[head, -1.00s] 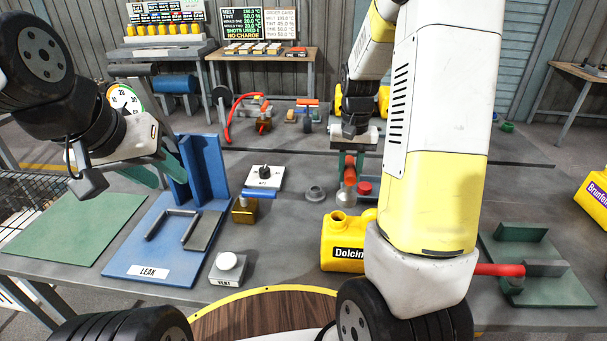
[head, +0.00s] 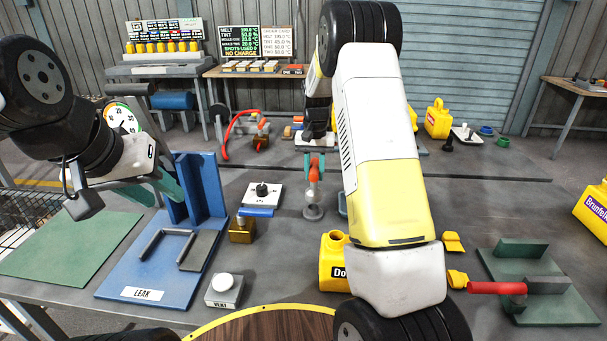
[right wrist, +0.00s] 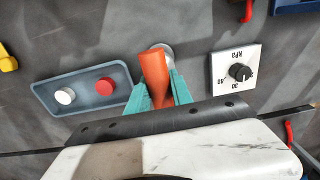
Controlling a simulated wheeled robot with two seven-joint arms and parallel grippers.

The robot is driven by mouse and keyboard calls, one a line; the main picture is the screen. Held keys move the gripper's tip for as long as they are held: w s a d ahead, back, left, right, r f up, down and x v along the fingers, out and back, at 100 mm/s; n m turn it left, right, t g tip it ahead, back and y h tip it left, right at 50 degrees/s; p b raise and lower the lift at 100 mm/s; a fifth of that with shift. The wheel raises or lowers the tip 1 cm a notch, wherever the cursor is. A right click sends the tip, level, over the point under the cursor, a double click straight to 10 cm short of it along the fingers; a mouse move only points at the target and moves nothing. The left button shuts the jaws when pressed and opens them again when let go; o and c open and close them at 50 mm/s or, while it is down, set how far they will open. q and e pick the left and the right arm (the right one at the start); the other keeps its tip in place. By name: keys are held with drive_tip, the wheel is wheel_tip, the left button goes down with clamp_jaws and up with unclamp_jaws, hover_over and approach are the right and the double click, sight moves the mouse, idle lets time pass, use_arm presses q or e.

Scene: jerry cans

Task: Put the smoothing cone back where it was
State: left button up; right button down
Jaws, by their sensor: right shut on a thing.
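The smoothing cone (head: 314,174), with an orange handle, is held in my right gripper (head: 312,168) in the middle of the bench. Its pale lower end points down over a round grey holder (head: 313,213). I cannot tell whether the tip is inside the holder or just above it. In the right wrist view, the orange handle (right wrist: 154,78) lies between the teal fingers (right wrist: 158,88), and part of the grey holder (right wrist: 166,51) shows beyond it. My left gripper (head: 160,192) is at the left by the blue stand, fingers apart and empty.
A blue LEAK stand (head: 205,190), gauge box (head: 262,194), brass block (head: 241,230) and VENT button box (head: 223,290) are left of the holder. My right arm partly hides a yellow jerry can (head: 332,262). A tray (right wrist: 84,105) with white and red discs lies close by.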

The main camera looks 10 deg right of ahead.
sight(313, 192)
drive_tip(key=shift+f, duration=1.75)
drive_tip(key=shift+f, duration=0.15)
drive_tip(key=shift+w+f, duration=0.1)
drive_tip(key=shift+f, duration=0.35)
drive_tip(key=c, duration=1.1)
unclamp_jaws()
drive_tip(key=shift+c, duration=0.2)
